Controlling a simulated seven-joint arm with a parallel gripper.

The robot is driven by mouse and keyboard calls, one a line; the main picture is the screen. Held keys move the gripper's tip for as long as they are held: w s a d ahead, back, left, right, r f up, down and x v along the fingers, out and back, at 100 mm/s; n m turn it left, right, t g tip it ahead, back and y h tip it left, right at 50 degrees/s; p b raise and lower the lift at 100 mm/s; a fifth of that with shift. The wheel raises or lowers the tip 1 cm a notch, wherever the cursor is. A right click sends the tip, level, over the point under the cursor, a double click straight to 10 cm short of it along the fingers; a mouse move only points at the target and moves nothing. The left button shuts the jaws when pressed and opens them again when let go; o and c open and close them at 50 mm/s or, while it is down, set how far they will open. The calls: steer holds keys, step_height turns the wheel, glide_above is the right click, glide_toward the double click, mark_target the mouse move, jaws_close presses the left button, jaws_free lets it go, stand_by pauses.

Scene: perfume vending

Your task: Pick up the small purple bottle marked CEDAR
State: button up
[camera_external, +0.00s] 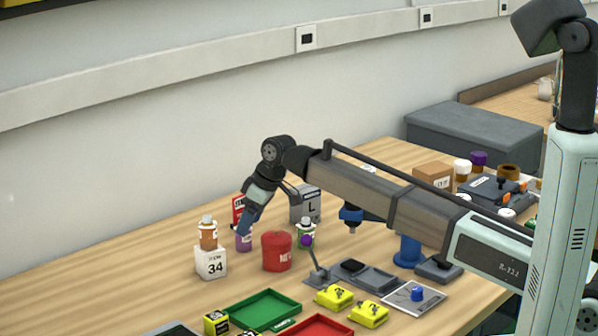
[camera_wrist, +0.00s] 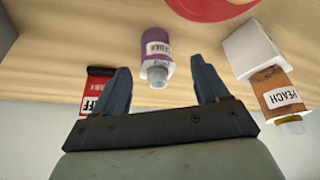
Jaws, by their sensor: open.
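The small purple bottle (camera_wrist: 155,43) has a pale cap and a white label that seems to read CEDAR. In the wrist view it appears cap-down, just beyond the gap between my fingers. In the external view the purple bottle (camera_external: 243,242) stands on the table, its upper part largely hidden by my gripper (camera_external: 249,222). My gripper's blue fingers also show in the wrist view (camera_wrist: 163,72). They are spread apart with nothing held, and the bottle lies roughly centred between their lines. I cannot tell whether a finger touches it.
An orange PEACH bottle (camera_external: 208,234) stands on a white box marked 34 (camera_external: 211,262) to the left. A red container (camera_external: 276,252) is close on the right. A red box (camera_external: 238,207) stands behind. Another purple-and-green item (camera_external: 306,238) is farther right. Green tray (camera_external: 262,310) lies in front.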

steer(key=shift+w+x, duration=0.15)
steer(key=shift+x, duration=1.5)
steer(key=shift+w+x, duration=0.15)
steer(key=shift+x, duration=1.5)
steer(key=shift+a+r, duration=0.15)
steer(key=c, duration=1.1)
